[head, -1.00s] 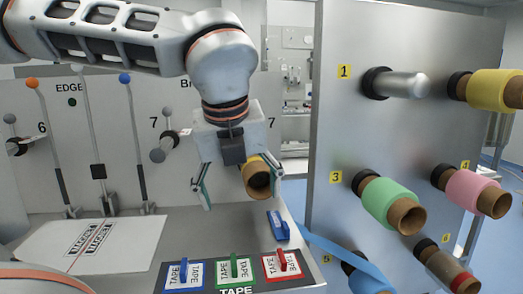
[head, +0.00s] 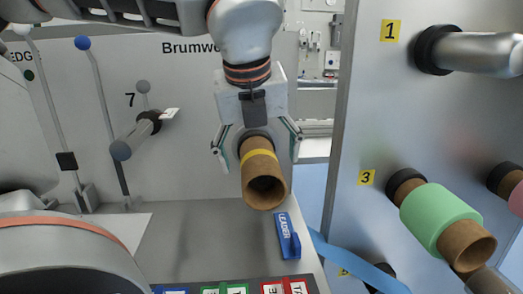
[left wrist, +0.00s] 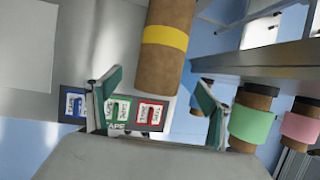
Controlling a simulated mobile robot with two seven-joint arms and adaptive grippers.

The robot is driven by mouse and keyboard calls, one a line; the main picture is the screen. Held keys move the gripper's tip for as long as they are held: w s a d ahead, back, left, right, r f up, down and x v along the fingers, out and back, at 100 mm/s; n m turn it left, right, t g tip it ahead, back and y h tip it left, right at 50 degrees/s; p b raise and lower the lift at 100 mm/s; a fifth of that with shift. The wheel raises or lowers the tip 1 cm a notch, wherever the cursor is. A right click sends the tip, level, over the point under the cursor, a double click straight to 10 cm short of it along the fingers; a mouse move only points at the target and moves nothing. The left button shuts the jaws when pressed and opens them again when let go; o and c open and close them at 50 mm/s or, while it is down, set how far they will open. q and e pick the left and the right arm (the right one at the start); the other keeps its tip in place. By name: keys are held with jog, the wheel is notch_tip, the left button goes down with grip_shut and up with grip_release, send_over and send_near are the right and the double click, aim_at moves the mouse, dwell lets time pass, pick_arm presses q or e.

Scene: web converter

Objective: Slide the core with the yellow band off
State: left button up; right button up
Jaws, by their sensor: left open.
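The brown core with the yellow band (head: 258,157) points out from a dark hub on the machine's front panel, its open end facing me. In the left wrist view the same core (left wrist: 163,62) comes down from the top edge, with the yellow band across its middle. My left gripper (head: 257,160) hangs over it, open, with one finger on each side of the core. Gaps show between the core and both fingers. In the left wrist view the gripper's fingers (left wrist: 157,90) stand apart near the core's lower end. My right gripper is in neither view.
A panel (head: 365,130) at right carries numbered spindles, one with a green roll (head: 438,215). A metal peg (head: 130,140) juts out left of the core. Below lie a blue LEADER block (head: 287,236) and several colored tape holders (left wrist: 118,110). The grey table between is clear.

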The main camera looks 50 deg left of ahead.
aim_at(263, 182)
pick_arm(q)
jog(key=x, duration=0.6)
jog(key=shift+f+b, duration=0.3)
jog(key=shift+f, duration=0.05)
jog(key=shift+w+a+f, duration=0.15)
jog(key=shift+w+f, duration=0.05)
jog(key=shift+f, duration=0.15)
jog(key=c, duration=1.6)
jog(key=shift+o, duration=0.2)
jog(key=shift+r+b, duration=0.1)
jog(key=shift+b, duration=0.25)
